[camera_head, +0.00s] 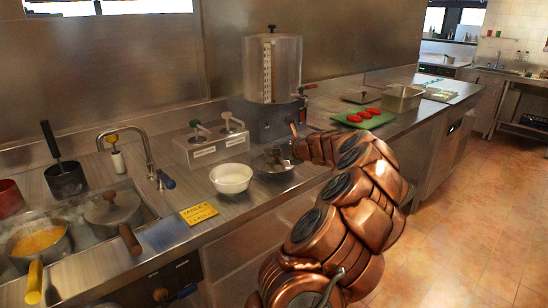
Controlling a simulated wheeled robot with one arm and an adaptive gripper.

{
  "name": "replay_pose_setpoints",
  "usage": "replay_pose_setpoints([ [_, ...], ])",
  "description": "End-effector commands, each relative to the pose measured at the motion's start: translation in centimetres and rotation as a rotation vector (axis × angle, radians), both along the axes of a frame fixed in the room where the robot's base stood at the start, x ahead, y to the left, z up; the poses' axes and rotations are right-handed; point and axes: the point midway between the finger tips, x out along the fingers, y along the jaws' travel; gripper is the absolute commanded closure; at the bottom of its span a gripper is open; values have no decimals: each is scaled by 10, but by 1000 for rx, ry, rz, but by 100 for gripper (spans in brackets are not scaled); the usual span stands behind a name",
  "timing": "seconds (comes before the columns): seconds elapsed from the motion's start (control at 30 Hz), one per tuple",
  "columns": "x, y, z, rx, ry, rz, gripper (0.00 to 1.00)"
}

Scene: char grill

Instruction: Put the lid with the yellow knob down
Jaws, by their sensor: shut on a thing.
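My copper-coloured arm reaches in from the lower middle toward the steel counter. My gripper (299,149) is at its far end, small and partly hidden by the arm links. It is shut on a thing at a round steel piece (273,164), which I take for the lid. This piece is just right of a white bowl (231,179), in front of the clear-tanked dispenser. No yellow knob shows on it; the gripper may hide the knob. I cannot tell whether the piece touches the counter.
A clear-tanked dispenser (272,70) stands behind the gripper. A pump box (212,148) and a yellow sign (199,213) are to the left. A pot with yellow contents (38,242) and a lidded pot (111,210) are at far left. A green tray (363,119) lies right.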

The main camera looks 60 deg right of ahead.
Motion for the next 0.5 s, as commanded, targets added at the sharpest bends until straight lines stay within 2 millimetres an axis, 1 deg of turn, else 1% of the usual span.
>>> replay_pose_setpoints([
  [0.03, 0, 1, -9, 4, -1, 0, 100],
  [0.13, 0, 1, -17, 2, 1, 1, 100],
  [0.47, 0, 0, -19, 1, 0, 0, 100],
  [0.5, 0, 0, -19, 1, 0, 0, 64],
])
